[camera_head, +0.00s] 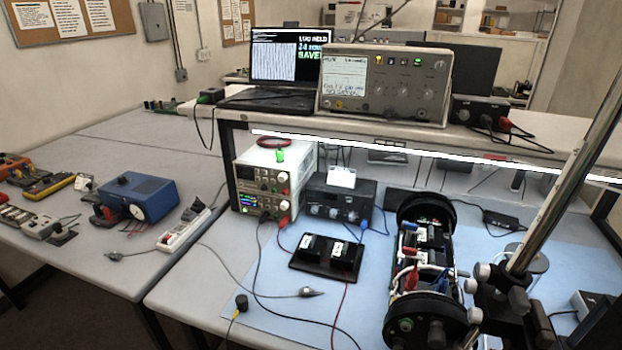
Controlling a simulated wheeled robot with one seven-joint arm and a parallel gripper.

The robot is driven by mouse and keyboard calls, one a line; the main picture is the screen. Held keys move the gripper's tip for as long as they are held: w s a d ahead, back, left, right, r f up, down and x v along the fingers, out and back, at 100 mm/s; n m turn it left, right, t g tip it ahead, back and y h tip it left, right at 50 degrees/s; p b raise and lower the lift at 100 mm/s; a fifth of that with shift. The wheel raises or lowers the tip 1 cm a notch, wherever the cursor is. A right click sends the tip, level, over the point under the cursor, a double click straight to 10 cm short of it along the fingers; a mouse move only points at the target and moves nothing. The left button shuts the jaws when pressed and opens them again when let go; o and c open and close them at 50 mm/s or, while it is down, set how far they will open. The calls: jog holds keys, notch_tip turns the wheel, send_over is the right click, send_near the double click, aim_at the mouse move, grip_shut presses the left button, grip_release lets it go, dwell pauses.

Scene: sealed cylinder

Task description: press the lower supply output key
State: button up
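Two light-coloured supply units are stacked under the shelf on the left of the blue mat. The upper supply (262,175) has a dark display and a red knob or terminal at its right. The lower supply (250,203) has a lit, coloured display, with leads at its lower front. Its output key is too small to tell apart from the other controls. My gripper is not seen in this view.
A dark box with knobs (340,205) stands right of the supplies. A black tray with two blocks (327,257), loose cables and an open cylinder frame (425,265) occupy the mat (290,318). A slanted metal post (565,175) crosses the right. The shelf edge (400,150) overhangs.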

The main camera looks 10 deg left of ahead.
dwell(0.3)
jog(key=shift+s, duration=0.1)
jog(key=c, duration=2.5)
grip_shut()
